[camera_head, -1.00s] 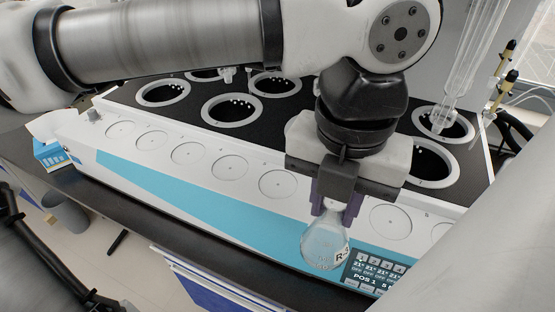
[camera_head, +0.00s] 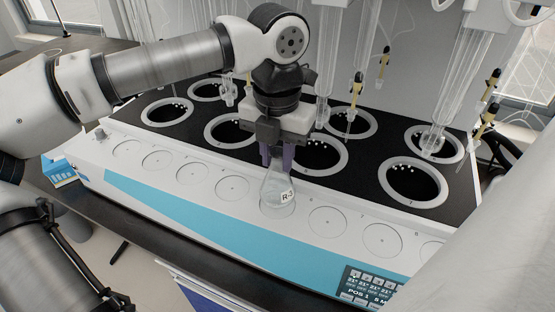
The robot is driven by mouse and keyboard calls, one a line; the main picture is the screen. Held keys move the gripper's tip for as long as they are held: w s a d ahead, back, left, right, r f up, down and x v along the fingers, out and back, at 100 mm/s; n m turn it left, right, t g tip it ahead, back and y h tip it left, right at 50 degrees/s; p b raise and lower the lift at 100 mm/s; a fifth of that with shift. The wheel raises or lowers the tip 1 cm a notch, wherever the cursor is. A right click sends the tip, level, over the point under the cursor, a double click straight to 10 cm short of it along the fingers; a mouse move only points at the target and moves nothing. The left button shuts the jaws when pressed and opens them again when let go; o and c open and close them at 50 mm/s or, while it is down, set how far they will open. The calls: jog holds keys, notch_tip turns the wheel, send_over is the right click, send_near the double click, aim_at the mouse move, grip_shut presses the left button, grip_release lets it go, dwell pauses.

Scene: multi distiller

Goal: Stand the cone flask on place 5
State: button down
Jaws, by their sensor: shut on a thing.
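Behind the ledge is a black top (camera_head: 178,128) with several ringed wells. Glass tubes (camera_head: 325,75) hang behind my gripper. A control panel (camera_head: 368,284) is on the blue front at the lower right. The other visible marked places are clear.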

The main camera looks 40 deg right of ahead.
jog(key=shift+f, duration=1.4)
jog(key=c, duration=1.2)
grip_release()
jog(key=shift+o, duration=0.2)
jog(key=shift+r, duration=0.1)
notch_tip(320, 180, up, 8)
jog(key=b, duration=0.1)
jog(key=shift+s, duration=0.1)
